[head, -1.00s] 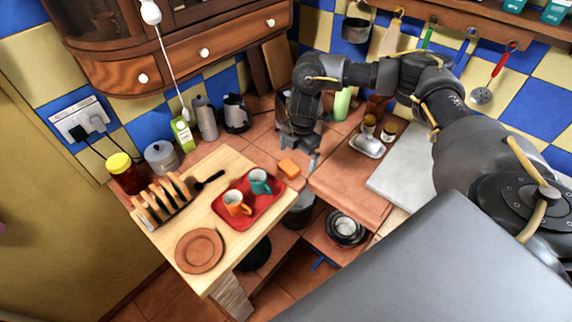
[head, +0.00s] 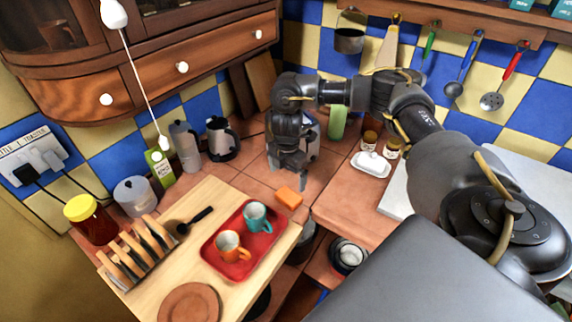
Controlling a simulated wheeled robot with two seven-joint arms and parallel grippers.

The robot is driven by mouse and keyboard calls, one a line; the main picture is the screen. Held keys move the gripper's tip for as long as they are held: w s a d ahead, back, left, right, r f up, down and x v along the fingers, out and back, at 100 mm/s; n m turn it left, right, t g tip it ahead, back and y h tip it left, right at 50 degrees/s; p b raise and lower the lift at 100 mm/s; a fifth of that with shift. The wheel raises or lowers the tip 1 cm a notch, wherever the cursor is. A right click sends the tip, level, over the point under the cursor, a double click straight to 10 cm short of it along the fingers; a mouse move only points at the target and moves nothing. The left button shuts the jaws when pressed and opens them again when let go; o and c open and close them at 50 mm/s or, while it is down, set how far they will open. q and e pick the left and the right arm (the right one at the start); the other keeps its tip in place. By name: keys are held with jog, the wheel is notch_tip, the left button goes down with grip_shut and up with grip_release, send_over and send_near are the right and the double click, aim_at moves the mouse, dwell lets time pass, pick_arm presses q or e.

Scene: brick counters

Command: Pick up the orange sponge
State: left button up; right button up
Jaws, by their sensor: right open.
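The orange sponge (head: 289,198) is a small block lying flat on the tiled counter (head: 340,212), just right of the wooden board. My right gripper (head: 292,179) reaches in from the right and points down, just behind the sponge in the picture. Its fingers are open and empty. The sponge is in plain view in front of the fingertips and does not sit between them. I cannot tell the exact height of the fingertips above the counter. My left gripper is not in view.
A toaster (head: 308,135) stands behind my gripper. A white butter dish (head: 371,165) sits to the right.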

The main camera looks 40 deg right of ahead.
send_over(288, 195)
notch_tip(288, 195, down, 5)
jog(key=shift+a, duration=0.15)
jog(key=shift+s+f, duration=0.1)
jog(key=shift+f, duration=0.05)
jog(key=f+p, duration=0.1)
jog(key=f, duration=0.3)
jog(key=shift+d+f+p, duration=0.2)
jog(key=shift+p, duration=0.2)
jog(key=shift+f, duration=0.25)
jog(key=c, duration=1)
jog(key=shift+r, duration=0.1)
